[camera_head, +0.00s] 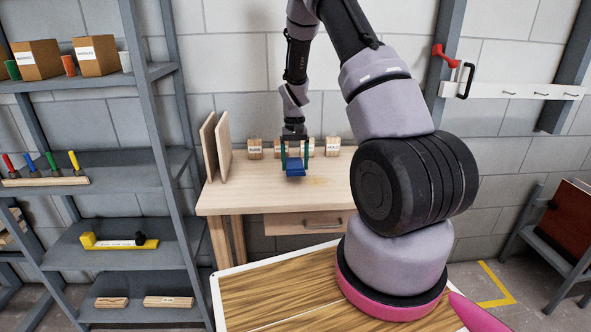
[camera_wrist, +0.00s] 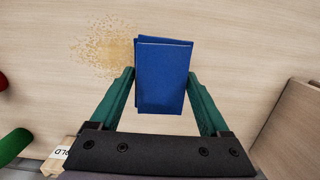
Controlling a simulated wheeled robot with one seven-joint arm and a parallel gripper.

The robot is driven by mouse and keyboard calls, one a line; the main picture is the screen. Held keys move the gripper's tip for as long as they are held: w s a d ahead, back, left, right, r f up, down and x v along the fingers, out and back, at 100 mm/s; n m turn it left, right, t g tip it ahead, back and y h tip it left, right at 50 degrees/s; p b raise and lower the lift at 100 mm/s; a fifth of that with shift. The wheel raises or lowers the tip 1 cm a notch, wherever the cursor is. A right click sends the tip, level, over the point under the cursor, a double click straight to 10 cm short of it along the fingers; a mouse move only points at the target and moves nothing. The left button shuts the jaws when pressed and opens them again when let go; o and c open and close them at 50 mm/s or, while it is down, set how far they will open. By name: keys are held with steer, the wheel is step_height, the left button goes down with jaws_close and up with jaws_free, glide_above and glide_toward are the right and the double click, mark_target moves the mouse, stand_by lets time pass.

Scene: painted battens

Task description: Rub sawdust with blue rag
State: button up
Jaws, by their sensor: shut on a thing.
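The blue rag (camera_wrist: 163,75) is a folded rectangular pad between the two green fingers of my gripper (camera_wrist: 162,85) in the wrist view. My gripper is shut on it. In the head view my gripper (camera_head: 295,158) points down over the pale workbench, with the blue rag (camera_head: 296,169) at its tips. The sawdust (camera_wrist: 108,48) is a tan speckled patch on the wood, just left of the rag in the wrist view. In the head view the sawdust (camera_head: 316,181) shows faintly to the right of the rag. I cannot tell whether the rag touches the bench top.
The workbench (camera_head: 240,200) has upright boards (camera_head: 216,145) at its left and labelled wooden blocks (camera_head: 255,148) along the back. Red and green things show at the wrist view's left edge. Grey shelves (camera_head: 115,180) stand left. The bench's front right is largely hidden by my arm.

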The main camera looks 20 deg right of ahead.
mark_target(295, 163)
steer(key=shift+r, duration=1.95)
